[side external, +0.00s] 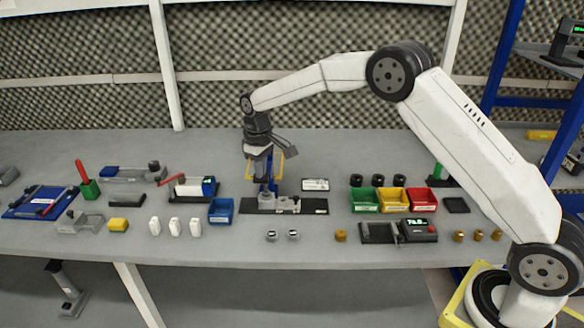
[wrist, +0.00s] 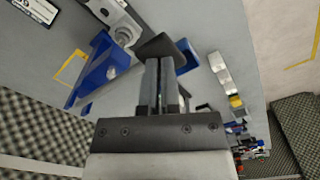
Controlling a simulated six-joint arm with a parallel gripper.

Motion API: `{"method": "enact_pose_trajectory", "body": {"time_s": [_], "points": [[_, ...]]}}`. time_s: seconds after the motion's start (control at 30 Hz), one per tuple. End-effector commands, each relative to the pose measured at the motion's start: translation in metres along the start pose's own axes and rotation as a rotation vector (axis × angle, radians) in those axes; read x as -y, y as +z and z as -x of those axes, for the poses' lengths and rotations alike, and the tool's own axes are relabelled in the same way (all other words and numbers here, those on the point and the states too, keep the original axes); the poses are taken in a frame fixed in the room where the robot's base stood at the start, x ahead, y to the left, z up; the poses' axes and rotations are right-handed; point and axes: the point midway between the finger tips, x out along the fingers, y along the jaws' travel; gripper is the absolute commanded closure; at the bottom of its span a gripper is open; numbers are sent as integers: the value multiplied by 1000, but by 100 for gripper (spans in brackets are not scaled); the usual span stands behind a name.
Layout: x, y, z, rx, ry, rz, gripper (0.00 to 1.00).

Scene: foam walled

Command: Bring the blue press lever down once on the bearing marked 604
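The blue press (side external: 264,187) stands on a black base plate (side external: 316,207) at mid-bench. In the wrist view its blue lever and frame (wrist: 92,72) lie just left of my fingers. A round metal piece (wrist: 123,34) sits by the press, and I cannot tell if it is a bearing. Two small silver bearings (side external: 272,236) (side external: 293,234) lie on the bench in front; no mark is readable. My gripper (wrist: 162,80) points down over the press, its fingers close together with nothing seen between them. I cannot tell if they touch the lever.
A white label card (side external: 315,185) lies behind the base plate. A blue bin (side external: 221,211) and several white blocks (side external: 175,227) stand to the left. Green, yellow and red bins (side external: 393,200) and a scale (side external: 418,230) are to the right. The bench front near the bearings is mostly clear.

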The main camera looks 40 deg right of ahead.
Motion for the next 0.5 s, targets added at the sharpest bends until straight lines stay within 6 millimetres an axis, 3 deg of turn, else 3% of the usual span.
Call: {"method": "enact_pose_trajectory", "body": {"time_s": [0.5], "points": [[0,1,-14,2,0,0,100]]}}
